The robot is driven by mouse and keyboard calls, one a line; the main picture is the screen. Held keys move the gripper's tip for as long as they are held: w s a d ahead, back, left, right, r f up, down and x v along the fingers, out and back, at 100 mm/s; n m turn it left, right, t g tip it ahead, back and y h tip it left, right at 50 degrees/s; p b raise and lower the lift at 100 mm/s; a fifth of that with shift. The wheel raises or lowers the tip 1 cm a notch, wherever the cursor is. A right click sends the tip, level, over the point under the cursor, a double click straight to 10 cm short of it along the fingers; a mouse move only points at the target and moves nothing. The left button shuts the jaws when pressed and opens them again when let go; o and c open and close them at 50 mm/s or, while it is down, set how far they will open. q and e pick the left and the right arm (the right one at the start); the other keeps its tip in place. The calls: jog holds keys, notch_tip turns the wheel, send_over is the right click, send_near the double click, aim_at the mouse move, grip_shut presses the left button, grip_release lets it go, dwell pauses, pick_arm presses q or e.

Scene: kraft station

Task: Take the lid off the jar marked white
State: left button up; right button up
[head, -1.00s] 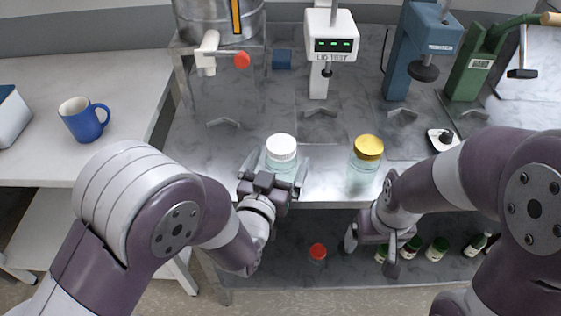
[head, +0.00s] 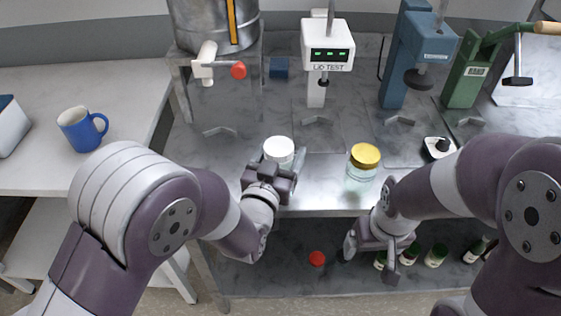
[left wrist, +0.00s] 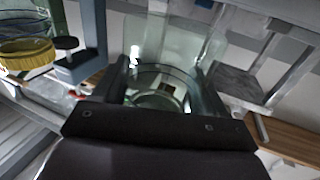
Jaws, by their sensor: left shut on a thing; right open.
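The glass jar with the white lid (head: 278,147) is at the steel bench's front edge in the head view. My left gripper (head: 272,174) is shut on this jar from the front, below the lid. The left wrist view shows the clear glass of the jar (left wrist: 160,88) between the two dark fingers. The lid is on the jar. Any marking on the jar is not readable. My right gripper (head: 374,238) is open and empty, lower right, in front of the bench edge. Whether the held jar touches the bench is hard to tell.
A jar with a gold lid (head: 365,156) stands right of the held jar. Behind are a lid test device (head: 326,52), a blue press (head: 425,40), a green press (head: 468,75) and a steel tank (head: 213,22). A blue mug (head: 80,132) stands on the left table.

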pick_arm(q)
notch_tip(320, 180, up, 8)
jog(key=shift+r+p, duration=0.1)
jog(key=shift+p, duration=0.35)
